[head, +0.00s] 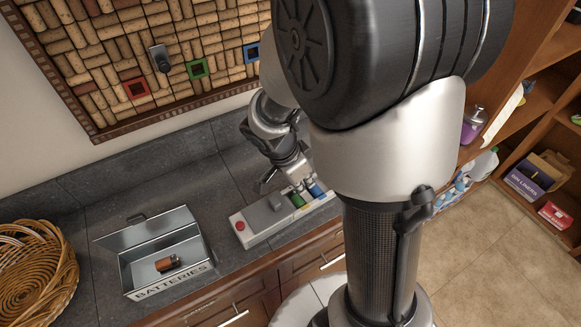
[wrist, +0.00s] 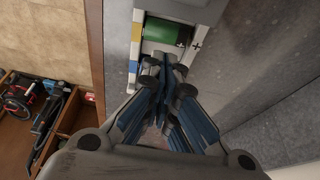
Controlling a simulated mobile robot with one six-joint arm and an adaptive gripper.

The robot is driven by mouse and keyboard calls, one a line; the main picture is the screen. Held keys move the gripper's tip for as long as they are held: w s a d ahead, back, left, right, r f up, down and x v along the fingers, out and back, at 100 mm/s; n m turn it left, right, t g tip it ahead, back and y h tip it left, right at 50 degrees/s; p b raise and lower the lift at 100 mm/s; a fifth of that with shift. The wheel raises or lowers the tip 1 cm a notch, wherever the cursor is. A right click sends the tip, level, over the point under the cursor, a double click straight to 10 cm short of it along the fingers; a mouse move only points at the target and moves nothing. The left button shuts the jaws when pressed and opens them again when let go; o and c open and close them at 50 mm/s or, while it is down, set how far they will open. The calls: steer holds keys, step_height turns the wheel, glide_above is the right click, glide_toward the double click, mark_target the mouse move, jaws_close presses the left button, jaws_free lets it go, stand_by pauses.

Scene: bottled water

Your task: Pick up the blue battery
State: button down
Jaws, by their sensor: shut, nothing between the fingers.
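A grey holder (head: 258,230) with a red button lies on the dark counter. A green battery (head: 297,200) sits in one of its slots and also shows in the wrist view (wrist: 167,33). A blue piece (head: 316,189), which looks like the blue battery, shows farther right on the holder, partly behind my arm. My gripper (head: 296,174) is low over the holder. In the wrist view, its fingertips (wrist: 166,68) are together with nothing between them, just below the green battery. They hide part of the holder there, and I cannot make out the blue battery.
An open metal box (head: 205,256) marked BATTERIES holds a red-brown battery (head: 168,263). A wicker basket (head: 36,272) stands at far left. A cork board (head: 120,50) hangs behind the counter. Shelves (head: 545,95) stand at right. Counter between box and holder is clear.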

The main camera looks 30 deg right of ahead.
mark_target(300, 197)
steer(key=shift+b+x, duration=0.3)
steer(key=shift+x, duration=1)
steer(key=shift+a+f+b, duration=0.1)
steer(key=shift+a+b, duration=0.7)
steer(key=shift+b, duration=0.05)
steer(key=shift+s+a, duration=0.2)
steer(key=shift+a, duration=0.35)
steer(key=shift+d, duration=0.1)
